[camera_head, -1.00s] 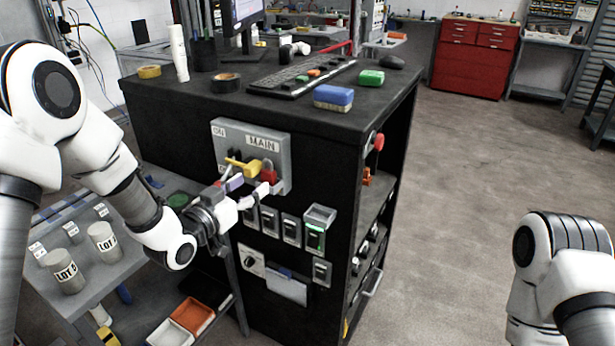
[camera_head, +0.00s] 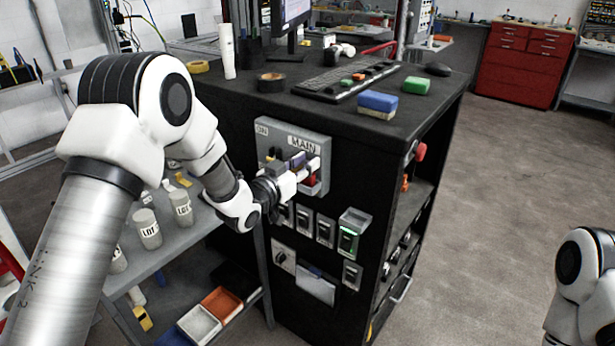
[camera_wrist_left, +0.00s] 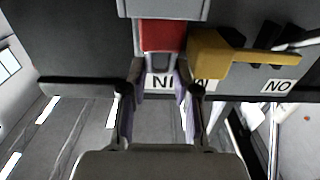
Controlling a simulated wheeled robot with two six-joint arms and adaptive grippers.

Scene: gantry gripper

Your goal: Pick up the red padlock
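The red padlock (camera_head: 311,181) hangs on the grey MAIN switch panel (camera_head: 266,140) on the front of the black cabinet, partly hidden by my left gripper (camera_head: 308,168). In the left wrist view the padlock (camera_wrist_left: 162,35) is a red block straight ahead of my left gripper (camera_wrist_left: 160,65). The fingers, with purple inner pads, stand apart, with their tips close to the padlock's near edge. Contact cannot be made out. A yellow lever (camera_wrist_left: 215,52) lies right beside the padlock in that view. My right gripper is out of view.
Below the panel are several small switches, one with a lit green window (camera_head: 347,240). A grey shelf with labelled canisters (camera_head: 148,230) stands left.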

